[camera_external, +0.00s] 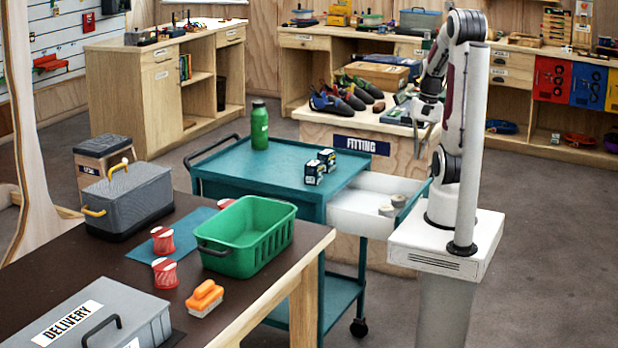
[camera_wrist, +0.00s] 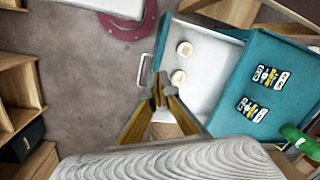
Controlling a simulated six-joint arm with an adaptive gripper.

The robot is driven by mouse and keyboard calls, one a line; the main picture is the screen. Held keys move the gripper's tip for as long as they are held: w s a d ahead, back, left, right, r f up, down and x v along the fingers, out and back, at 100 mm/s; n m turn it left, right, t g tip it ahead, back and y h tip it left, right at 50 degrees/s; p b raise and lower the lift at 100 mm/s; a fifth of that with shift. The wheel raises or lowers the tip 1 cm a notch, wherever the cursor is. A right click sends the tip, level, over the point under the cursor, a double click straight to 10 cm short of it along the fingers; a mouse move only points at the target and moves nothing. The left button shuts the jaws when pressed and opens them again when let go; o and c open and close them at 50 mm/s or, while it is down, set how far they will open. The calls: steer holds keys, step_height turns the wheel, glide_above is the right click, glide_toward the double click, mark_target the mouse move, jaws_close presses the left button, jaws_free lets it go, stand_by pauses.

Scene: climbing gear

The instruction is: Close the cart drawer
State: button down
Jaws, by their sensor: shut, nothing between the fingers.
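The teal cart (camera_external: 257,179) has its drawer (camera_external: 360,207) pulled out to the right, towards my base. The drawer is white inside with a teal front panel (camera_external: 412,208). Two pale round items (camera_external: 387,211) lie in it near the front. In the wrist view, the open drawer (camera_wrist: 195,100) shows with a pale handle (camera_wrist: 143,70) on its front. My gripper (camera_external: 418,150) is shut and empty, above the drawer's front end. In the wrist view, the closed fingertips (camera_wrist: 159,84) appear just beside the drawer front; I cannot tell whether they touch it.
A green bottle (camera_external: 260,125) and two small dark boxes (camera_external: 320,167) stand on the cart top. A fitting bench with shoes (camera_external: 345,95) is behind the drawer. A dark table with a green basket (camera_external: 247,237) stands in front. Floor is clear at the right.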

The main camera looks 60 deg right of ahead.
steer(key=s+d+f+m+t, duration=0.4)
steer(key=s+d+f+m, duration=0.2)
steer(key=d+m, duration=0.3)
steer(key=s+d+f+m+t+h, duration=0.1)
steer(key=s+d+f+m+t, duration=0.2)
steer(key=s+d+f+m, duration=0.4)
steer(key=d+f+m, duration=0.2)
steer(key=d+m, duration=0.1)
steer(key=m, duration=0.4)
steer(key=shift+f+t, duration=0.3)
steer(key=shift+t, duration=0.1)
steer(key=shift+w+f, duration=0.1)
steer(key=shift+w, duration=0.05)
steer(key=w+r+x, duration=0.2)
steer(key=x, duration=1)
steer(key=shift+w+f, duration=0.15)
steer(key=shift+f, duration=0.05)
